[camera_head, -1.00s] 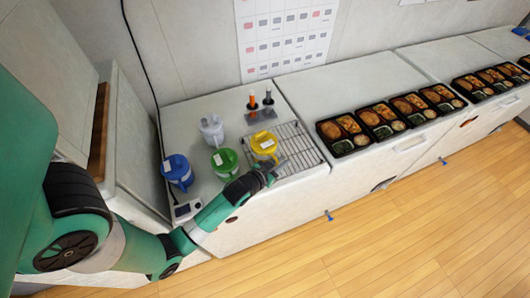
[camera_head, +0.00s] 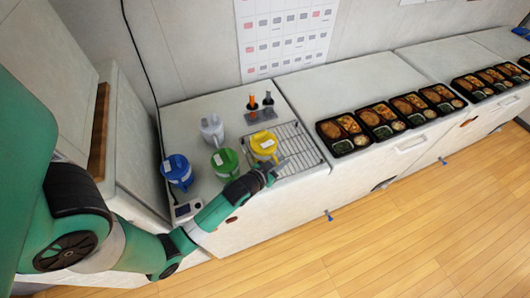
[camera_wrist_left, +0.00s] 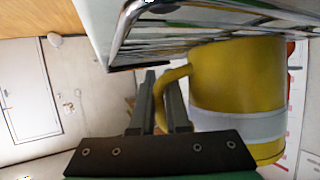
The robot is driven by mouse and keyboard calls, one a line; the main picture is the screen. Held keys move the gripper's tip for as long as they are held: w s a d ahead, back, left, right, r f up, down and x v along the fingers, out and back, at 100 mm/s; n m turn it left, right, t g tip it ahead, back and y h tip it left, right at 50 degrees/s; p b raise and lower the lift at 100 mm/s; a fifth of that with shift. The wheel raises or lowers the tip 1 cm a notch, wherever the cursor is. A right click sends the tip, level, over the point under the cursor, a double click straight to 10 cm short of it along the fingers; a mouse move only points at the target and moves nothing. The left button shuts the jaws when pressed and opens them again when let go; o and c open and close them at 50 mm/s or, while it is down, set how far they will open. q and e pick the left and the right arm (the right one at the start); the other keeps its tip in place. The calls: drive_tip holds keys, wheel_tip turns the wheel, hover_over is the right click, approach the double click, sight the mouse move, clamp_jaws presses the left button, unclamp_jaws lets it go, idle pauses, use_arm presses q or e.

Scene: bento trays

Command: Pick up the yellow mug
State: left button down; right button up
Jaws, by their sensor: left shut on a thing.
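The yellow mug (camera_head: 264,145) stands at the left end of the wire rack on the white counter. In the left wrist view the yellow mug (camera_wrist_left: 238,80) fills the right side, with a pale band around it. My left gripper (camera_head: 270,170) is at the mug's near side. In the left wrist view my left gripper (camera_wrist_left: 160,90) has its two fingers on either side of the mug's handle and is shut on it. The mug looks to be still at rack level. My right gripper is not in view.
A green mug (camera_head: 224,162), a blue mug (camera_head: 177,171) and a white mug (camera_head: 211,129) stand left of the yellow mug. The wire rack (camera_head: 297,148) lies right of it. A holder (camera_head: 262,114) stands behind. Bento trays (camera_head: 343,133) line the counter at right.

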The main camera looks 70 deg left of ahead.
use_arm(q)
drive_tip(key=shift+r, duration=0.25)
drive_tip(key=shift+r, duration=0.25)
wheel_tip(320, 180, up, 3)
drive_tip(key=shift+f+p, duration=0.1)
drive_tip(key=shift+p, duration=0.7)
drive_tip(key=d+r+p, duration=0.6)
drive_tip(key=d+r, duration=0.3)
drive_tip(key=d, duration=0.5)
drive_tip(key=shift+s+r+p, duration=0.2)
drive_tip(key=shift+s+p, duration=0.05)
drive_tip(key=shift+p, duration=0.15)
